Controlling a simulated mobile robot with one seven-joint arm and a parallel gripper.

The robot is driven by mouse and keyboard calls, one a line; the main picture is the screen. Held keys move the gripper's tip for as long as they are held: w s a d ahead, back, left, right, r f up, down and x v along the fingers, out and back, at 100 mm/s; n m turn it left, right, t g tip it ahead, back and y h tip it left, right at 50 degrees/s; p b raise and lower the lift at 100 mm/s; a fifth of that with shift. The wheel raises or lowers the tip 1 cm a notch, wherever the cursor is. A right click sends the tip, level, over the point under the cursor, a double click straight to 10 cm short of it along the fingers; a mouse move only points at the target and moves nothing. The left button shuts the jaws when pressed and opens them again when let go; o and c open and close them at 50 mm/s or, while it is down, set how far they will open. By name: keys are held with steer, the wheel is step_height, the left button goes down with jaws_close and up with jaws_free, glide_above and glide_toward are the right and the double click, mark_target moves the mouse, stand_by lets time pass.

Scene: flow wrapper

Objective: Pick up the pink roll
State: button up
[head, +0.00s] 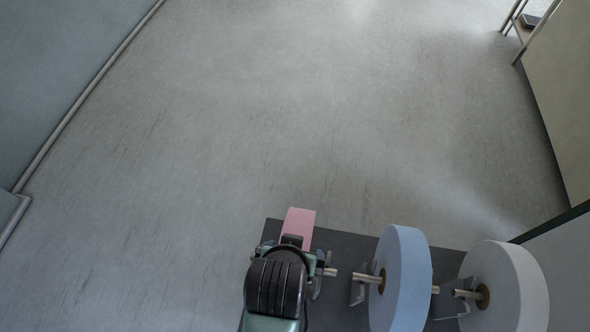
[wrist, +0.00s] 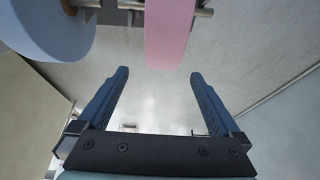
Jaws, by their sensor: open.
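The pink roll (head: 299,223) shows in the head view at the back edge of a dark platform, partly hidden behind my arm. In the wrist view the pink roll (wrist: 169,30) is at the top centre, on a metal shaft (wrist: 202,12). Its upper part is cut off by the frame edge. My gripper (wrist: 158,75) is open and empty, with its two blue fingers spread apart. In the wrist picture the roll's lower end lies between the fingertips and just above them; I cannot tell the depth gap. The fingers are hidden in the head view.
On the dark platform (head: 349,246), a blue roll (head: 403,280) and a white roll (head: 512,290) stand to the right on shafts with brackets. The blue roll is also at top left in the wrist view (wrist: 45,25). Grey floor behind the platform is clear. Walls flank both sides.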

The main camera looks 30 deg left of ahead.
steer(key=f, duration=0.1)
steer(key=s+f, duration=0.1)
steer(key=f, duration=0.1)
steer(key=shift+a+g, duration=0.2)
steer(key=shift+g, duration=0.1)
steer(key=b+x, duration=0.1)
steer(key=x, duration=0.4)
steer(key=shift+w+d+f, duration=0.15)
steer(key=shift+w+f, duration=0.05)
steer(key=shift+w, duration=0.05)
steer(key=b+x, duration=0.1)
steer(key=x, duration=0.4)
steer(key=shift+w+a+f, duration=0.15)
steer(key=shift+w+a, duration=0.05)
steer(key=shift+c, duration=0.3)
steer(key=c, duration=1.4)
steer(key=shift+w, duration=0.1)
jaws_close()
